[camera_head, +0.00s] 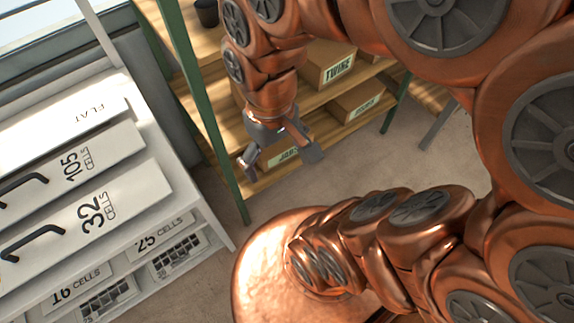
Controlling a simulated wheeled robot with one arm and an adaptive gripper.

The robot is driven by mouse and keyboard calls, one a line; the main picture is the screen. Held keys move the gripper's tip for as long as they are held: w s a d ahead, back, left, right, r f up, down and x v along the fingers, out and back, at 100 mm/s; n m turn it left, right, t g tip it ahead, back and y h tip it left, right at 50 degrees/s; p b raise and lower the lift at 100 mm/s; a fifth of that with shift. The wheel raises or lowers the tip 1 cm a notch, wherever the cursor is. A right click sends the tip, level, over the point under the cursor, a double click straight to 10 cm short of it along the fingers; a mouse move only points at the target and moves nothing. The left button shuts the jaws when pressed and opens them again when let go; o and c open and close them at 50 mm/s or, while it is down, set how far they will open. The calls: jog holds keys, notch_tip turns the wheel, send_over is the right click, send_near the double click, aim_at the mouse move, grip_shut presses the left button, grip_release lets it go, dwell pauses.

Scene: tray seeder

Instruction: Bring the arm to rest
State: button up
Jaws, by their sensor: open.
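My gripper (281,163) hangs at the end of my copper-coloured arm in the upper middle of the view. It points downward with its two grey fingers spread apart. The upper arm links fill the top and right of the picture.
A wooden shelf unit with a green post (196,110) holds boxes, including one labelled TWINE (330,68). At left stands a white cabinet with drawers labelled 105 CELLS (60,172) and 32 CELLS (90,225). Bare floor (440,165) shows right of the shelves.

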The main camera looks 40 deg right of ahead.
jog(key=s, duration=0.1)
jog(key=s+f, duration=0.1)
jog(key=s, duration=0.1)
jog(key=shift+d+g, duration=0.1)
jog(key=shift+g, duration=0.2)
notch_tip(320, 180, up, 4)
jog(key=p, duration=0.4)
jog(key=shift+r, duration=0.1)
jog(key=shift+c, duration=0.2)
